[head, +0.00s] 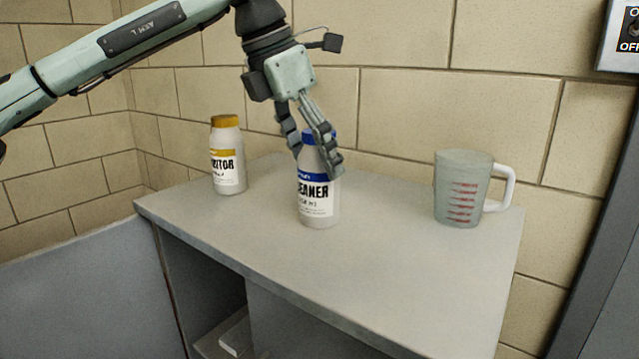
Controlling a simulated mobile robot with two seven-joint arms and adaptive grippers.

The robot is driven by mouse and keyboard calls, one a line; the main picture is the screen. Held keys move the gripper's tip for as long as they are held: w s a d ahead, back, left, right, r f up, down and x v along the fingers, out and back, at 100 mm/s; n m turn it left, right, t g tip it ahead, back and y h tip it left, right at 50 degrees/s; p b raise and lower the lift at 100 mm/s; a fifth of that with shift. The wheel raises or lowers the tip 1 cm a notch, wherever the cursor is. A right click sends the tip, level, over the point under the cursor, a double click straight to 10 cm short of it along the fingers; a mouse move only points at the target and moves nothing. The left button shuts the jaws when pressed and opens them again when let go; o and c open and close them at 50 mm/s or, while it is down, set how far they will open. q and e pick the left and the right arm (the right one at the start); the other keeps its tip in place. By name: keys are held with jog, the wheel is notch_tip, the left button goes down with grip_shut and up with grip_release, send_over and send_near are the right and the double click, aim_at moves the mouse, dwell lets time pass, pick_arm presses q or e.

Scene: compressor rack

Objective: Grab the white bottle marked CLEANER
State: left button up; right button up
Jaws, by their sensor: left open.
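The white bottle marked CLEANER (318,205), with a blue cap and a blue label band, stands upright on the grey cabinet top. My left gripper (316,165) reaches down from above at the bottle's cap and upper part. Its fingers are open and apart. The nearer finger passes in front of the cap and the upper right of the bottle; the other finger is at the cap's left. I cannot tell whether either finger touches the bottle. Part of the cap and shoulder is hidden by the finger. My right gripper is not in view.
A white bottle with a yellow cap (228,165) stands to the left on the cabinet top (390,270). A measuring jug (463,190) with red marks and a white handle stands to the right. A block wall rises close behind. The front of the top is clear.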

pick_arm(q)
jog(key=x, duration=0.2)
jog(key=shift+w+d+f, duration=0.1)
jog(key=shift+f, duration=0.15)
jog(key=shift+r, duration=0.1)
jog(key=c, duration=1.4)
